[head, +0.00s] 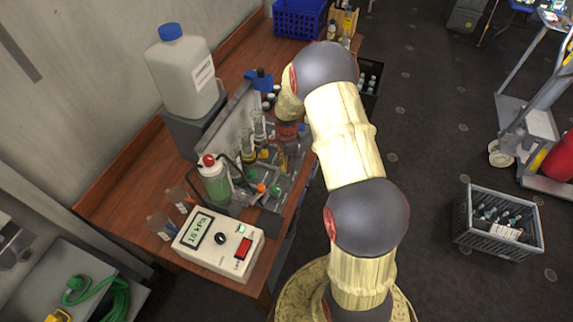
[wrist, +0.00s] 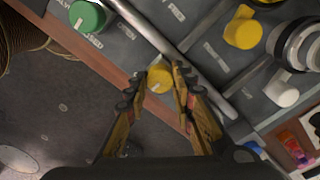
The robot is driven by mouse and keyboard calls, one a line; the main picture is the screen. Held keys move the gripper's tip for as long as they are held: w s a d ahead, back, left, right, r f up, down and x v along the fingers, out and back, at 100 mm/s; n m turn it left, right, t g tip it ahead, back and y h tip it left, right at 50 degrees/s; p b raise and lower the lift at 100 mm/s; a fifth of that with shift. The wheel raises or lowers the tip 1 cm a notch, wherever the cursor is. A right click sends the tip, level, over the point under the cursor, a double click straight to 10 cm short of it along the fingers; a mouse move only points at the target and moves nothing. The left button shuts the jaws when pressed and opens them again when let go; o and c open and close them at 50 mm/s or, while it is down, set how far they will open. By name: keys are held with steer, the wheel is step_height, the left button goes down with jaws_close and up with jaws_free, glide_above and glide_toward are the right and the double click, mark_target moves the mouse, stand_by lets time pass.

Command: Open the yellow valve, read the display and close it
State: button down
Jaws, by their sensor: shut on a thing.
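In the wrist view, a round yellow valve knob (wrist: 160,79) sits between the fingertips of my gripper (wrist: 165,80). The fingers are shut on it from both sides. A pale pointer mark shows at its upper edge. In the head view my arm hides most of the gripper and this knob. The display (head: 199,230) is on a cream meter box (head: 222,245) at the near end of the bench. It appears to read 16 kPa; a decimal point is too small to tell.
In the wrist view a green knob (wrist: 87,16), another yellow knob (wrist: 243,27) and a white knob (wrist: 283,91) are nearby on the grey labelled panel.

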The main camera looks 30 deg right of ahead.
stand_by(0.5)
steer(key=c, duration=1.5)
jaws_free()
step_height(320, 180, up, 12)
